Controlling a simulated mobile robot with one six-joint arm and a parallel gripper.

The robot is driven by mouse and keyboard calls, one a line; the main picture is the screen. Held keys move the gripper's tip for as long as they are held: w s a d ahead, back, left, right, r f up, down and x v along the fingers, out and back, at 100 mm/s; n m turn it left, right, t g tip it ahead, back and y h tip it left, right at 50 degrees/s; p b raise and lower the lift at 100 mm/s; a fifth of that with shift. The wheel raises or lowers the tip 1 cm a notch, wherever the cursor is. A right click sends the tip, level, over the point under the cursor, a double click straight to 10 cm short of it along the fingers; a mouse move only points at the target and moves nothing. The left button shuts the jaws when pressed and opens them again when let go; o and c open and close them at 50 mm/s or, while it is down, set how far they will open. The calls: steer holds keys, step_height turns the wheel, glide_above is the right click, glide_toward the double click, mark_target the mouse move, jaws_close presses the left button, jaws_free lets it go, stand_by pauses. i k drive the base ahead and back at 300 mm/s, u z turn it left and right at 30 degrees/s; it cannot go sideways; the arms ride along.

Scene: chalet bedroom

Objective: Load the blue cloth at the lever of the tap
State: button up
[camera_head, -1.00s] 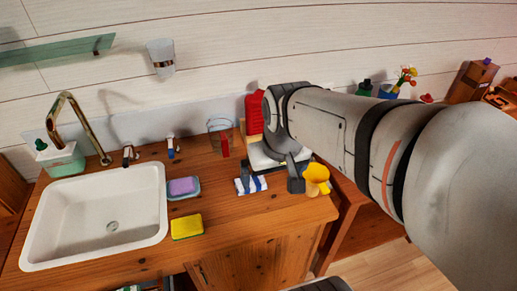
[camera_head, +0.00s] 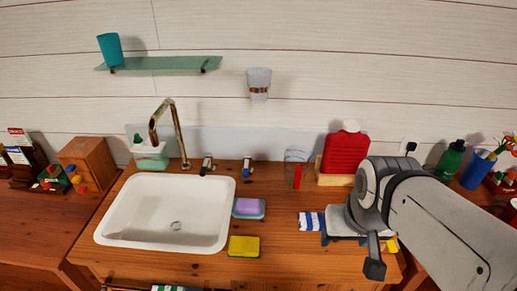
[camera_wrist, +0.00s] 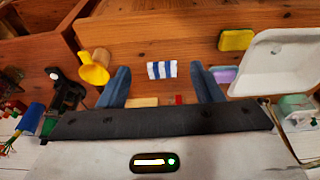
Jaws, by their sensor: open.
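The blue-and-white striped cloth (camera_head: 312,221) lies folded on the wooden counter, right of the sink. In the wrist view the cloth (camera_wrist: 161,70) shows between my two blue fingers, farther off than their tips. My gripper (camera_wrist: 160,69) is open and empty. In the head view my gripper (camera_head: 344,239) is just right of the cloth, partly hidden by my arm. The brass tap spout (camera_head: 171,128) rises behind the sink. A small metal lever (camera_head: 207,164) stands right of the spout; a similar blue-marked piece (camera_head: 248,167) is further right.
The white sink (camera_head: 167,240) fills the left counter. A purple sponge in a dish (camera_head: 249,208) and a yellow sponge (camera_head: 244,246) lie between sink and cloth. A glass (camera_head: 296,168) and red bottle (camera_head: 346,152) stand behind. A yellow object (camera_wrist: 93,69) is left in the wrist view.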

mark_target(247, 157)
steer(key=k, duration=1.2)
steer(key=u, duration=0.5)
steer(key=i, duration=1.5)
steer(key=z, duration=0.5)
